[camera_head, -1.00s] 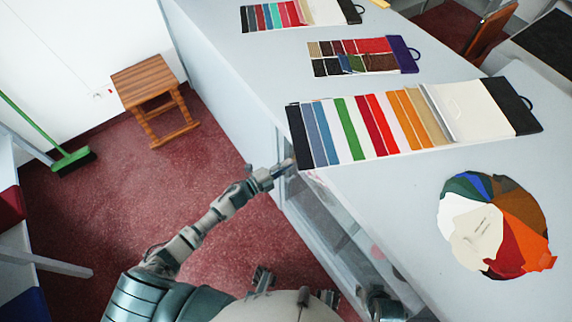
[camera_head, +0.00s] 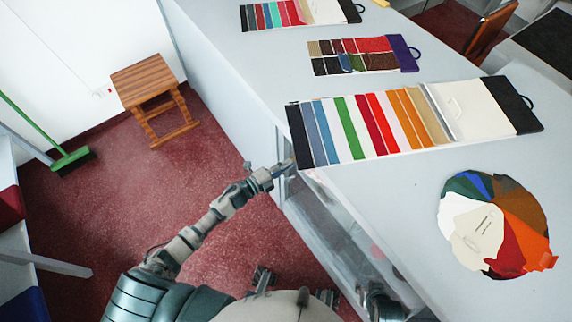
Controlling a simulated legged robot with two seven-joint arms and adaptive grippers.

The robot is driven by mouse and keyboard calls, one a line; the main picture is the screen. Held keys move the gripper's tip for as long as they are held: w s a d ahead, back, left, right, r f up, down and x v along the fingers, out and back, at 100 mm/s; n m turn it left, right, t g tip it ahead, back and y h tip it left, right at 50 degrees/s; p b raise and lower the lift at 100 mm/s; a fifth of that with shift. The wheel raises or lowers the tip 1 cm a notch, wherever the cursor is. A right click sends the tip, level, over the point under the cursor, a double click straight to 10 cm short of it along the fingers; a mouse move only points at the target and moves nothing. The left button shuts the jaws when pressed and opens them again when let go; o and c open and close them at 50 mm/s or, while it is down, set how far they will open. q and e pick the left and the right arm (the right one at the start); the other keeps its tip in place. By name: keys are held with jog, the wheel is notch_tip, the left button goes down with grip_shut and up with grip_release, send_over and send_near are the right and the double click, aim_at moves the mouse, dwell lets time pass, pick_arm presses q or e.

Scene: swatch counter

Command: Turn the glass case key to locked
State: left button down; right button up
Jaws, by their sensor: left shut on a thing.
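The glass case (camera_head: 345,238) is the glazed front of the pale counter, running down from the middle of the view. My left gripper (camera_head: 284,168) is at the upper end of this front, just below the counter's edge. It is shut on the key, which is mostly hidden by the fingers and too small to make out. I cannot tell which way the key is turned. A dark part of my right arm, seemingly the right gripper (camera_head: 380,302), shows low in the view beside the case. Its fingers are not clear.
The counter top (camera_head: 350,185) bears a large striped swatch board (camera_head: 483,108), smaller swatch boards behind it and a round fan of coloured swatches (camera_head: 500,222). A wooden stool (camera_head: 150,80) and a green broom (camera_head: 70,158) stand left on open red floor.

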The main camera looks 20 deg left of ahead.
pick_arm(q)
jog(key=shift+s+f, duration=0.1)
jog(key=shift+f, duration=0.2)
dwell(1.1)
jog(key=c, duration=1.3)
grip_release()
jog(key=shift+r, duration=0.1)
jog(key=shift+a, duration=0.1)
jog(key=v, duration=1.2)
